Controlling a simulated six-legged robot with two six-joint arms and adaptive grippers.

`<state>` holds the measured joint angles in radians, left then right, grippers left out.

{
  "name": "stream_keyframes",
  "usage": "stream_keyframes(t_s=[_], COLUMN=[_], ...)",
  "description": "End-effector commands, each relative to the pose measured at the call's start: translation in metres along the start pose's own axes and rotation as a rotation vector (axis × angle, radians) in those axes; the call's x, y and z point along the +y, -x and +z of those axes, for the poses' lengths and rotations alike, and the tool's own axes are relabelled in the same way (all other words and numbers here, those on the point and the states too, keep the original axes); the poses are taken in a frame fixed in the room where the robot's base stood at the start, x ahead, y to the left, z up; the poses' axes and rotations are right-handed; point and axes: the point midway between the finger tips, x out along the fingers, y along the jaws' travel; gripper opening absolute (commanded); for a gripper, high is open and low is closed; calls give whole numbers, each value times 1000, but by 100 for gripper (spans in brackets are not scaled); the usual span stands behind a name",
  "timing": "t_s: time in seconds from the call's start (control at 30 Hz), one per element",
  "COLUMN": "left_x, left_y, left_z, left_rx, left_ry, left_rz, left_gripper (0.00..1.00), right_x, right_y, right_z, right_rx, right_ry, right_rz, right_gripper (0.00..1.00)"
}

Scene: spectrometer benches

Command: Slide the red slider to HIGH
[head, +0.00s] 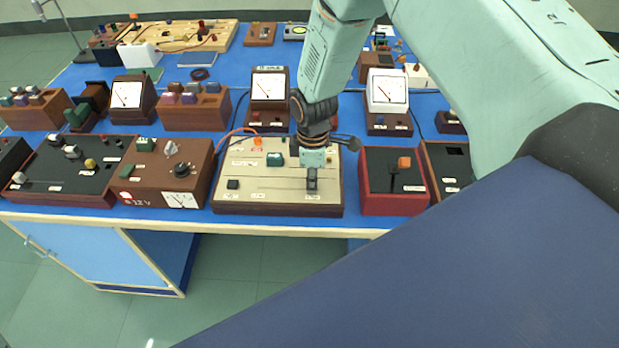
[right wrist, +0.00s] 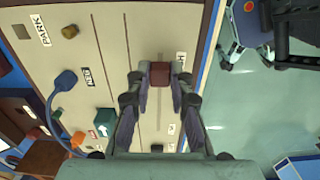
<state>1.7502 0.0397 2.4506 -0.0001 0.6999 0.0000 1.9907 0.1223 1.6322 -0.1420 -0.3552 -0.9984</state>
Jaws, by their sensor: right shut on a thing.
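The red slider (right wrist: 160,74) shows in the right wrist view as a dull red-brown block on the beige panel (right wrist: 110,60). My right gripper (right wrist: 160,82) is shut on it, with one finger on each side. A white label (right wrist: 180,62) ending in H, partly readable, stands close to the right of the slider. Another label lies lower along the same track, partly hidden by a finger. In the head view my right gripper (head: 312,180) points down at the front right of the beige panel (head: 255,192) and hides the slider there. My left gripper is not in view.
A red box with an orange-topped lever (head: 404,162) stands to the right, a brown meter box (head: 165,170) to the left.

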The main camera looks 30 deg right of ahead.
Motion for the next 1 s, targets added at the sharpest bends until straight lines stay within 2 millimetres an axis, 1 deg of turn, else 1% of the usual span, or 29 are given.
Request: stream_keyframes(t_s=[0.03, 0.27, 0.3, 0.53, 0.87, 0.93, 1.0], left_x=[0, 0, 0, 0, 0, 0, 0], left_y=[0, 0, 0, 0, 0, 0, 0], left_z=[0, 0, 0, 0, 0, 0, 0], left_rx=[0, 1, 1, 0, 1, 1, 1], left_ry=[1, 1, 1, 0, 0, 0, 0], left_rz=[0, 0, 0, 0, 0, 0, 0], left_gripper=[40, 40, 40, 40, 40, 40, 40], right_x=[2, 2, 1, 0, 0, 0, 1], right_y=[3, 2, 2, 1, 2, 7, 16], right_z=[0, -2, -2, -1, 1, 1, 0], right_rx=[0, 0, 0, -1, -1, -1, 0], right_ry=[1, 2, 2, 2, 1, 1, 2], right_rz=[2, 2, 1, -1, -2, -1, 0], right_gripper=[0, 0, 23, 42, 43, 43, 43])
